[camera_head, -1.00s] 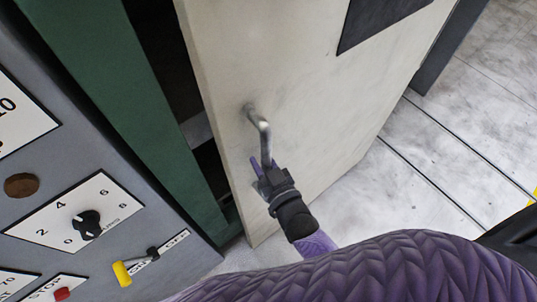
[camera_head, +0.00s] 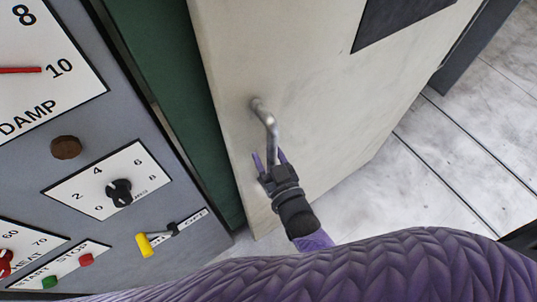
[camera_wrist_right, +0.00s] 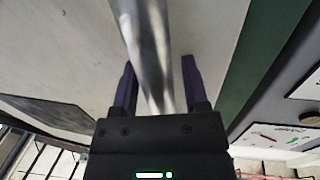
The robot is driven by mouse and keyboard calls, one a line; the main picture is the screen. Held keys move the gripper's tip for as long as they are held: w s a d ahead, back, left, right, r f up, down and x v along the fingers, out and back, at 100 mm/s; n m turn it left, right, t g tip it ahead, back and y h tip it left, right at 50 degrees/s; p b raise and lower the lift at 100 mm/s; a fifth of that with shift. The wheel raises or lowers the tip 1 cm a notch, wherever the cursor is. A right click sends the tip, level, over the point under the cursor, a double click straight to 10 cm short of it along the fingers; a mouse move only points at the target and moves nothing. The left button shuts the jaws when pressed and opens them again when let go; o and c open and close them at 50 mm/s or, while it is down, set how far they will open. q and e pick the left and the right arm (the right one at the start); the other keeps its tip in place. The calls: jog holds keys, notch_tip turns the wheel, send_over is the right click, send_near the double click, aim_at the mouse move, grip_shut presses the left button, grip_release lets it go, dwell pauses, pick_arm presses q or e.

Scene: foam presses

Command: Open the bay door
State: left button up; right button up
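The bay door (camera_head: 310,90) is a pale off-white panel with a dark window, beside a green frame (camera_head: 180,100). In the head view no dark gap shows between door and frame. A curved metal handle (camera_head: 268,122) sticks out from the door; it also shows large in the right wrist view (camera_wrist_right: 150,50). My right gripper (camera_head: 270,163) is at the handle's lower free end. In the right wrist view its two purple fingers (camera_wrist_right: 160,75) stand apart, one on each side of the handle, with space showing beside it. My left gripper is not in view.
Pale floor (camera_head: 470,150) with dark lines lies open to the right.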

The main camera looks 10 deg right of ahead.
jog(key=shift+o, duration=0.2)
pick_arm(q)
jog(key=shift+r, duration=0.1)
pick_arm(e)
jog(key=s+d, duration=0.2)
jog(key=s, duration=0.7)
jog(key=shift+s, duration=0.4)
jog(key=shift+f, duration=0.1)
